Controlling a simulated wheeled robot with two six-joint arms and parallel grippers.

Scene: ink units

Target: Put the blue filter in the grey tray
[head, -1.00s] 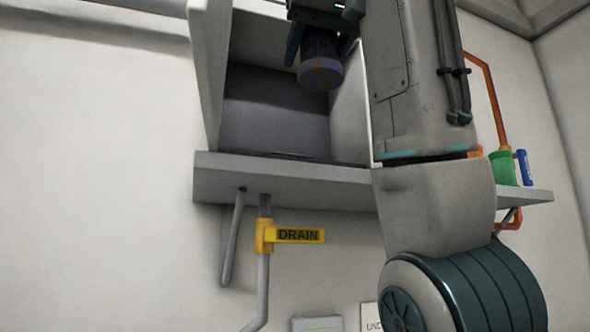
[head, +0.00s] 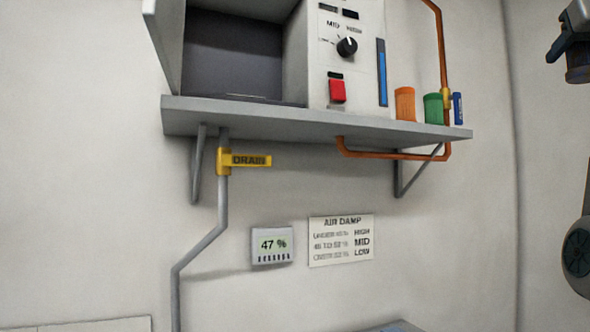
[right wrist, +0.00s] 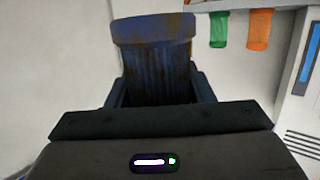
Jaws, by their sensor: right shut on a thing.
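My right gripper (head: 574,48) is at the top right edge of the head view, partly cut off. It is shut on the blue filter (head: 579,74), whose lower end shows below the fingers. In the right wrist view the filter (right wrist: 153,55) is a dark blue ribbed cylinder with a wider rim and brown stains, held between the fingers. A grey surface (head: 397,326) just shows at the bottom edge of the head view; I cannot tell whether it is the grey tray. My left gripper is not in view.
A wall shelf (head: 300,122) bears an open box (head: 245,55) and a panel with a knob (head: 347,46) and red switch. An orange cylinder (head: 404,104), a green one (head: 433,108) and a small blue one (head: 458,108) stand at its right. A drain lever (head: 250,160) hangs below.

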